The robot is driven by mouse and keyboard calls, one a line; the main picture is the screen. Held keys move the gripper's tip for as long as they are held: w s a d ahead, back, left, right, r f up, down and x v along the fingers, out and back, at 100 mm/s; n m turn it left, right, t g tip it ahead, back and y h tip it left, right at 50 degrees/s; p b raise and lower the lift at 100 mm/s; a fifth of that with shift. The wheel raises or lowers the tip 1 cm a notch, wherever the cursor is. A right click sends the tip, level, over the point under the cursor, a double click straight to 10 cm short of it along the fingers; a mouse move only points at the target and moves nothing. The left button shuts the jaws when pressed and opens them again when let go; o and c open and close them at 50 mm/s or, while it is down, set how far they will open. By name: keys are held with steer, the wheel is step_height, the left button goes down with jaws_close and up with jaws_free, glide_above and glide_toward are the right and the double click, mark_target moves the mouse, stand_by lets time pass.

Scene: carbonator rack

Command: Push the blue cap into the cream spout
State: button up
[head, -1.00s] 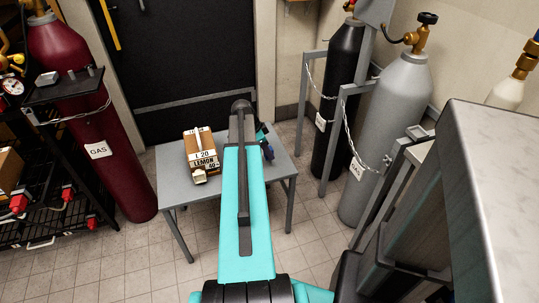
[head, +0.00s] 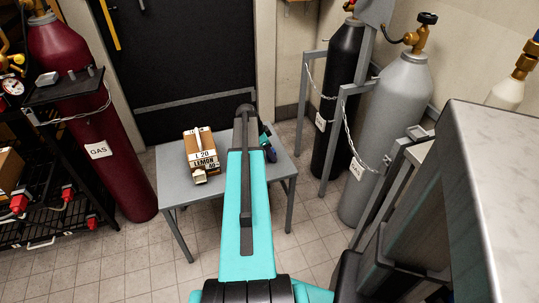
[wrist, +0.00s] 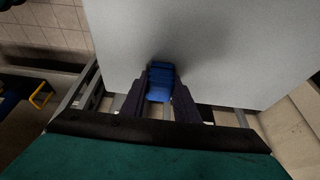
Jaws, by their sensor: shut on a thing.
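The blue cap (wrist: 160,75) is between the two dark fingers of my gripper (wrist: 160,94) in the wrist view. My gripper is shut on it, over a plain grey surface. In the head view my gripper (head: 267,148) is partly hidden behind my teal arm, over the right part of the table. The cream spout (head: 200,180) sticks out low on the near face of a brown and white carton labelled "LEMON" (head: 200,149). My gripper is to the right of the carton and apart from it. The cap cannot be made out in the head view.
The carton stands on a small grey table (head: 177,188). A red gas cylinder (head: 100,130) is on the left. A black cylinder (head: 338,110) and a grey cylinder (head: 388,130) are chained on the right. The table is bare to the left of the carton.

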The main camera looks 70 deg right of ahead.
steer(key=shift+f, duration=0.15)
steer(key=o, duration=1)
steer(key=v, duration=1.3)
steer(key=shift+w+a+r, duration=0.2)
steer(key=shift+r, duration=0.1)
